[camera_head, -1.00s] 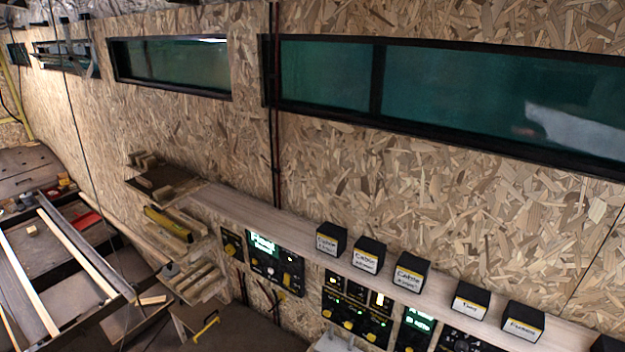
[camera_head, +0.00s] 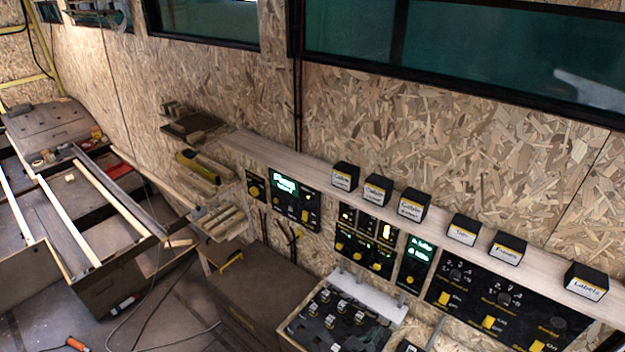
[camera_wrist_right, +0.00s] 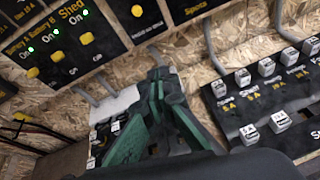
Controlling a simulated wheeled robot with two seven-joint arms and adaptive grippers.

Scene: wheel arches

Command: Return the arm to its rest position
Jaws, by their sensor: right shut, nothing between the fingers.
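My right gripper (camera_wrist_right: 158,82) shows in the right wrist view with its dark and green fingers together, shut and empty. It points toward the chipboard wall below the switch panels, and nothing sits between its fingertips. I cannot make out either gripper clearly in the head view. My left gripper is not in view.
A wooden shelf (camera_head: 275,154) with several black labelled boxes runs along the chipboard wall (camera_head: 440,110). Below it are black switch panels (camera_head: 500,302) and a fuse board (camera_head: 335,325). A fuse panel (camera_wrist_right: 262,112) lies right of my gripper. A wooden frame (camera_head: 70,215) stands at left.

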